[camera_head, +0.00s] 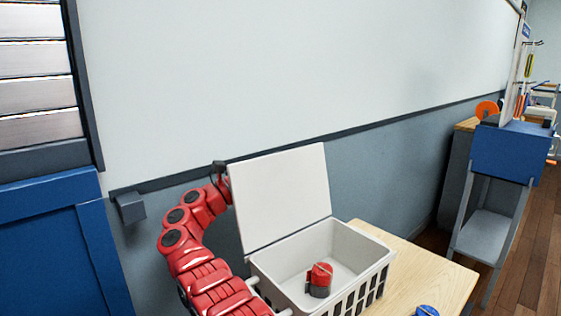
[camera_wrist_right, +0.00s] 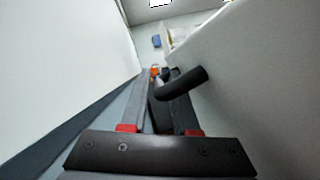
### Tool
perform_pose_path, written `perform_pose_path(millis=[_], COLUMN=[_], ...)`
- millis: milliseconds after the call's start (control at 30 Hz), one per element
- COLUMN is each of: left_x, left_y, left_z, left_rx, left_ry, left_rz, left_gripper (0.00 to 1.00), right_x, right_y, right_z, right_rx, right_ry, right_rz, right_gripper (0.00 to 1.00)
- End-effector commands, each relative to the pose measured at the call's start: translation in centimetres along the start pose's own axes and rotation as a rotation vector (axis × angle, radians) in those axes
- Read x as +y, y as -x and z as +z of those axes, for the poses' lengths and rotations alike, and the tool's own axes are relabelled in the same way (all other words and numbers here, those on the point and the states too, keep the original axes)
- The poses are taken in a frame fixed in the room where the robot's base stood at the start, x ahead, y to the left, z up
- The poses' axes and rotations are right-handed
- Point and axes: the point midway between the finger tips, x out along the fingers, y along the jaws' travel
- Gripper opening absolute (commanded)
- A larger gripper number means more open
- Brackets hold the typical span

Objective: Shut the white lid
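The white lid (camera_head: 283,192) stands raised, tilted back a little, at the rear of a white slotted box (camera_head: 372,278). My red right arm reaches up on the left of the box. Its gripper (camera_head: 222,172) is at the lid's upper left corner, partly hidden by it. In the right wrist view the pale lid (camera_wrist_right: 265,85) fills the right side, and a black bar (camera_wrist_right: 184,83) sticks out beside the fingers. The fingers (camera_wrist_right: 160,85) look apart; whether they touch the bar is unclear. My left gripper is out of view.
A red and black object (camera_head: 319,280) lies inside the box. A wall (camera_head: 375,170) is close behind. A blue-topped stand (camera_head: 505,150) is at right.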

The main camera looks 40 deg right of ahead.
Motion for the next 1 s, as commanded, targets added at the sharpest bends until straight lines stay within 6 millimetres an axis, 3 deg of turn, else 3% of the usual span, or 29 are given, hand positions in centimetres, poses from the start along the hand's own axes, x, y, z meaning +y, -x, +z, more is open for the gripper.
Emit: perform_pose_path(millis=[233,400,1000], left_x=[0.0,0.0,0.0], left_y=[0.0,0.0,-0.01], left_z=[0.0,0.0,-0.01], left_rx=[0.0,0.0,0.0], left_ry=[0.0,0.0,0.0], left_rz=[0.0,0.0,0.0], left_gripper=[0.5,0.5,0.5], right_x=[0.02,0.02,0.02], right_y=[-0.02,-0.02,-0.01], right_z=[-0.05,-0.04,-0.04], right_rx=[0.0,0.0,0.0], right_ry=[0.001,0.001,0.001], right_rz=[0.001,0.001,0.001], right_gripper=[0.28,0.0,0.0])
